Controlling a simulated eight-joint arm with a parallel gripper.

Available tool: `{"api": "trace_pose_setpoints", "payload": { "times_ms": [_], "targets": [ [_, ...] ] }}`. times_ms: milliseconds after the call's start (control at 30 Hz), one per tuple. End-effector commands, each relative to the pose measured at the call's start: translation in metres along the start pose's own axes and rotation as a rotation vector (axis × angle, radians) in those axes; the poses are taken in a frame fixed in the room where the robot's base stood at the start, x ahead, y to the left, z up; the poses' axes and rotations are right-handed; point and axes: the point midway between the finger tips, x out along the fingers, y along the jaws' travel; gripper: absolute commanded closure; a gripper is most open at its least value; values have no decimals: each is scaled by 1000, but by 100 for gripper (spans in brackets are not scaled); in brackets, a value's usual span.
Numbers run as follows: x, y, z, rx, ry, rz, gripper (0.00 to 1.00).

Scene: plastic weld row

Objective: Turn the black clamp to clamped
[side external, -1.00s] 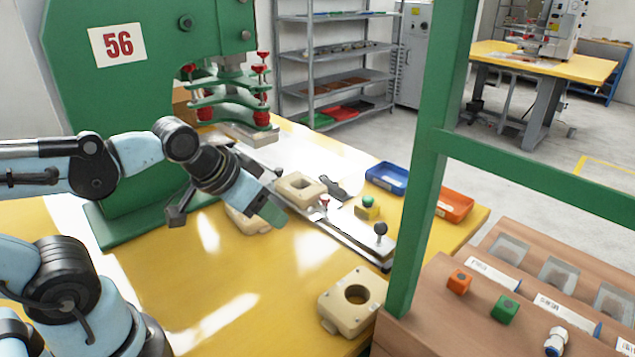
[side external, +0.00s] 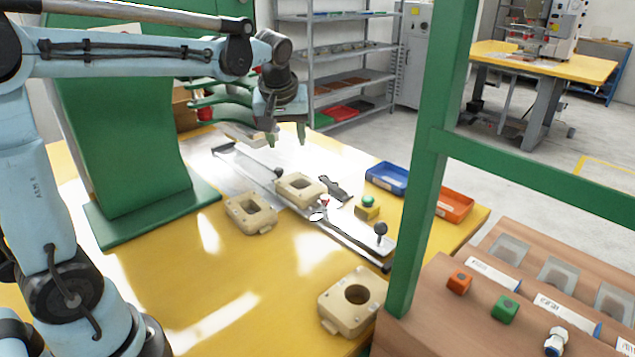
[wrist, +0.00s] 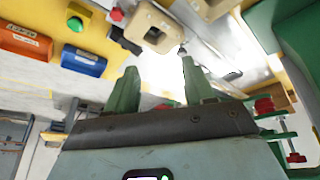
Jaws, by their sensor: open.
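The black clamp (side external: 333,187) lies low beside the beige housing (side external: 300,189) on the slide rail, on its right side. The clamp also shows in the wrist view (wrist: 124,40) near the top, next to the same housing (wrist: 150,27). Its exact lever position is too small to tell. My gripper (side external: 286,137) hangs above the rail's far part, fingers pointing down, up and behind the clamp and apart from it. In the wrist view my gripper (wrist: 158,78) has its green fingers spread, with nothing between them.
A green button on a yellow box (side external: 367,207) and blue (side external: 386,178) and orange (side external: 454,206) trays stand right of the rail. Black-knobbed rods (side external: 380,235) rise along it. Loose beige housings (side external: 250,214) (side external: 352,302) sit on the yellow table. A green post (side external: 430,170) stands in front.

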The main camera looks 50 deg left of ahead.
Motion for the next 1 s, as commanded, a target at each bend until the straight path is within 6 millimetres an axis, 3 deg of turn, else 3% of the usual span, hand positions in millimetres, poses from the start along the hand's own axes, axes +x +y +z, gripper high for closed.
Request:
{"api": "trace_pose_setpoints", "payload": {
  "times_ms": [33, 200, 400, 733, 1000],
  "targets": [
    [9, 1, -15, -60, -3, -32, 47],
    [37, -2, -52, -260, -7, -135, 47],
    [64, -8, -76, -426, 2, -220, 47],
    [87, -14, -82, -482, 9, -249, 47],
    [135, -26, -80, -481, 8, -248, 47]
  ]
}}
